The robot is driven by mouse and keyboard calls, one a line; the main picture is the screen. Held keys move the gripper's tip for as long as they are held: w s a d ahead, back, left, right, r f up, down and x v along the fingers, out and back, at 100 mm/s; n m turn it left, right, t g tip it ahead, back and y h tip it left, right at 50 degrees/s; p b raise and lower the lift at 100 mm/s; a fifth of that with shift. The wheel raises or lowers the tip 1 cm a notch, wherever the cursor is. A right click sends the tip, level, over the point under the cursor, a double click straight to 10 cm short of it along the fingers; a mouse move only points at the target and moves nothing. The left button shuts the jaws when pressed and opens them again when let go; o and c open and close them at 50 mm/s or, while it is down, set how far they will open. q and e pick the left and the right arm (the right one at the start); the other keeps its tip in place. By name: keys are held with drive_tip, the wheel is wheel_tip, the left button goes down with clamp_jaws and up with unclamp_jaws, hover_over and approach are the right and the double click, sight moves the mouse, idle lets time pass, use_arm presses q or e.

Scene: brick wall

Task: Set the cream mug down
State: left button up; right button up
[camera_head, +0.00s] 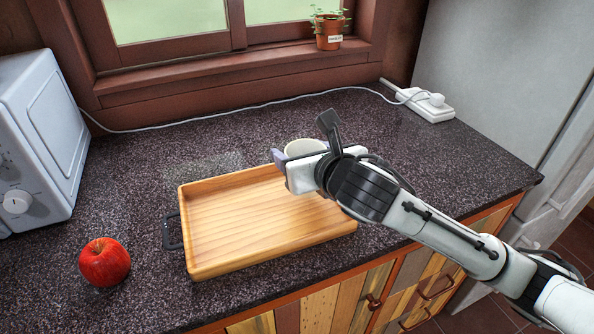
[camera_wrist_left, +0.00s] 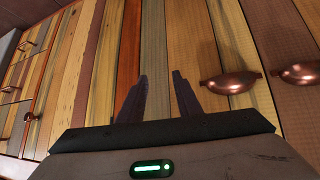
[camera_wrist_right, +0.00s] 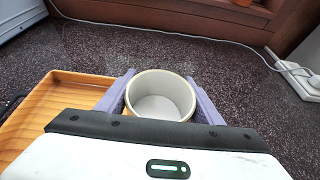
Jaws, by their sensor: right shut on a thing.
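The cream mug (camera_wrist_right: 160,88) is upright and empty between the purple fingers of my right gripper (camera_wrist_right: 160,100), which is shut on it. In the head view, the mug's rim (camera_head: 305,146) shows beyond my right gripper (camera_head: 290,158), near the far right corner of the wooden tray (camera_head: 186,228). The gripper and wrist hide most of the mug there, and I cannot tell whether its base touches anything. My left gripper (camera_wrist_left: 160,95) is open and empty in front of the cabinet doors; it is out of the head view.
The tray is empty where it shows. A red apple (camera_head: 105,262) lies to its left, and a white appliance (camera_head: 40,135) stands at the far left. A white cable runs along the wall to a power strip (camera_head: 428,104). The dark counter behind the tray is clear.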

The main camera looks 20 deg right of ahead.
drive_tip(key=shift+f, duration=1.7)
drive_tip(key=shift+f, duration=0.2)
drive_tip(key=o, duration=1.4)
drive_tip(key=shift+c, duration=0.2)
